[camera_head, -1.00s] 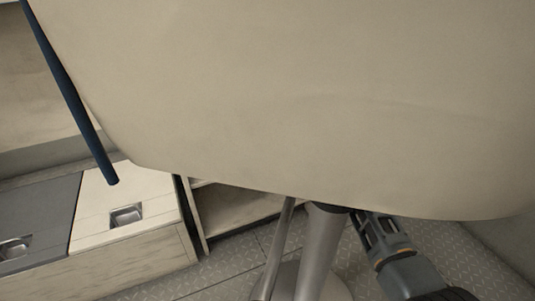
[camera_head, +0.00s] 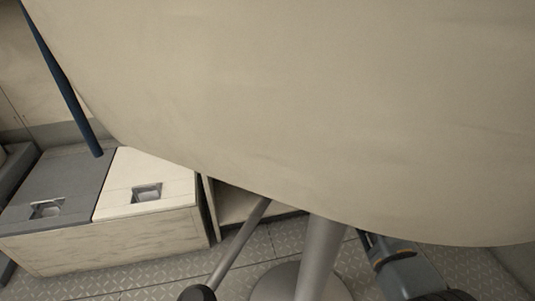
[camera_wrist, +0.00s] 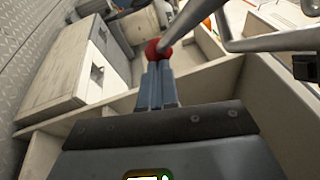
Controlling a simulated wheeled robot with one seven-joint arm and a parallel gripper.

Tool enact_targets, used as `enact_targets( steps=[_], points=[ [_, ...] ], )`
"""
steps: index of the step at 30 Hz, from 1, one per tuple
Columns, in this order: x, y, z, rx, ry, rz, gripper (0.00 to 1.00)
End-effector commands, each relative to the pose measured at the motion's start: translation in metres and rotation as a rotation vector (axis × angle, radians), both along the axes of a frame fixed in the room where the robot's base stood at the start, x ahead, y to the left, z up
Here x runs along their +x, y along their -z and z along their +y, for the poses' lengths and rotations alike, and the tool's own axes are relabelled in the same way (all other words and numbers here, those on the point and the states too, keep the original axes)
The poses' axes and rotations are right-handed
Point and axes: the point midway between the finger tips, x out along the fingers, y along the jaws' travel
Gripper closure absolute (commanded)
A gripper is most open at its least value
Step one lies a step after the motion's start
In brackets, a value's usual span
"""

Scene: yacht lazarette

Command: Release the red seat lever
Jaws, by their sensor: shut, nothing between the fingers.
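In the wrist view, a red ball knob (camera_wrist: 155,48) sits at the end of a grey lever rod (camera_wrist: 190,18), which runs to the upper right. My gripper (camera_wrist: 156,66) is shut, with its fingertips right at the red knob; I cannot tell whether they touch it. Nothing is held between the fingers. In the head view, the big beige seat (camera_head: 300,110) fills most of the picture and hides the red knob. My gripper's fingertips are hidden under its edge there too.
A grey pedestal (camera_head: 318,258) stands under the seat on the tread-plate floor (camera_head: 255,250). A slanted rod with a dark knob (camera_head: 197,292) is left of it. A low locker with grey and white lids (camera_head: 150,168) stands at left. A blue bar (camera_head: 75,100) runs along the seat's left side.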

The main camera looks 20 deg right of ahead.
Motion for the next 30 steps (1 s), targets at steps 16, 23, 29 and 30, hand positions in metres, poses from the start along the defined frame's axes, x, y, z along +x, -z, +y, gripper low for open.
enact_targets(
  steps=[16, 23, 29, 30],
  points=[
    [-0.004, 0.000, -0.010, 0.000, 0.001, 0.001, 1.00],
    [-0.018, 0.005, -0.045, 0.001, 0.001, 0.002, 1.00],
    [-0.027, 0.010, -0.066, 0.000, -0.002, 0.002, 1.00],
    [-0.028, 0.010, -0.068, 0.001, -0.002, 0.001, 1.00]
  ],
)
